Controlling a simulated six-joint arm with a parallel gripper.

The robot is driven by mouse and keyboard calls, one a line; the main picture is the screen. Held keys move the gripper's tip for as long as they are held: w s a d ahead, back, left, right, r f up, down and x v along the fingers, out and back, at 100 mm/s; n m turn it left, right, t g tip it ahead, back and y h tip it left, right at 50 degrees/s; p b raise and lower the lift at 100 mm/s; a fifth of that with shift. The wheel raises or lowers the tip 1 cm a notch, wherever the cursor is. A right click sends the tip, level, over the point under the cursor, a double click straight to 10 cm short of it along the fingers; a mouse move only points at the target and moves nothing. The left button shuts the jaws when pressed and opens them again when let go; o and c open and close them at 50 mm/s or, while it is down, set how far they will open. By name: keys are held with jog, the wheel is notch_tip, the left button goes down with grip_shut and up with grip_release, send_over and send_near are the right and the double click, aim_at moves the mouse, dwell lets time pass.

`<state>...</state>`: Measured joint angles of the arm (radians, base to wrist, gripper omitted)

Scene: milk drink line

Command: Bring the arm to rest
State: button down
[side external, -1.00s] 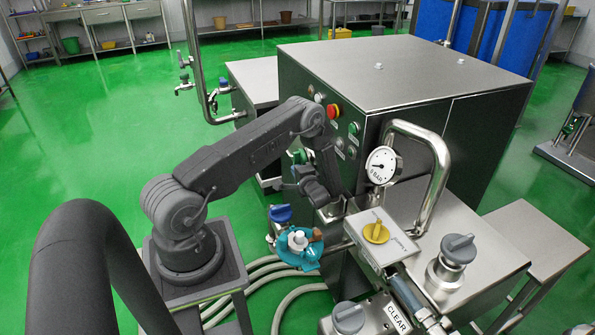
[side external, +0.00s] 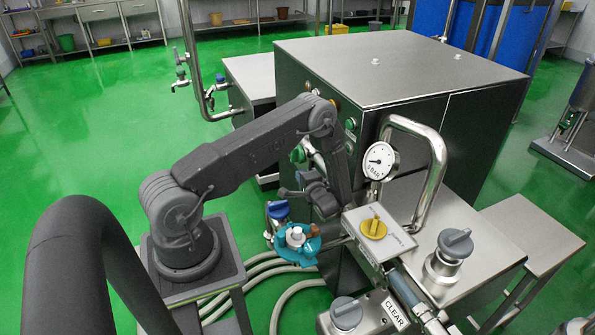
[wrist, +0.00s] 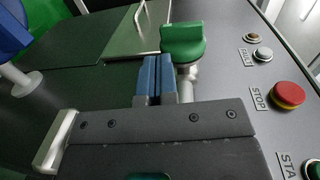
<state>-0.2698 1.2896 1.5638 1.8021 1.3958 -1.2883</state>
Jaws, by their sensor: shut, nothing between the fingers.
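My gripper (wrist: 152,78) shows in the wrist view with its two blue fingers side by side and touching, nothing between them. The fingertips point towards a green knob (wrist: 182,42), just left of it in the picture; I cannot tell whether they touch it. In the side external view my arm is bent, with its upper link raised and its end hanging down in front of the steel cabinet (side external: 440,130). The fingertips cannot be made out there.
A red stop button (wrist: 288,95) is right of my gripper. A pressure gauge (side external: 380,161), bent steel pipe (side external: 436,165) and yellow knob (side external: 374,228) stand right of my arm's end. A blue knob (side external: 278,209) and teal fitting (side external: 297,245) are below left. Green floor is open at left.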

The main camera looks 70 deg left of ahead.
jog(key=s+d+r+n+g+h, duration=0.25)
jog(key=d+r, duration=0.35)
jog(key=r, duration=0.4)
jog(key=s+d+r+n+g+h, duration=0.1)
jog(key=d+r+h, duration=0.3)
jog(key=r, duration=0.5)
jog(key=s+d+r+m+t+h, duration=0.1)
jog(key=s+d+r+t+h, duration=0.3)
jog(key=d, duration=0.7)
jog(key=s+d+r+m+t+h, duration=0.2)
jog(key=s+d+r+t+h, duration=0.3)
jog(key=s+d+r, duration=0.4)
jog(key=d+r+h, duration=0.1)
jog(key=d+r, duration=0.1)
jog(key=d, duration=0.1)
jog(key=shift+s+d, duration=0.15)
jog(key=shift+d, duration=0.05)
jog(key=shift+m, duration=0.25)
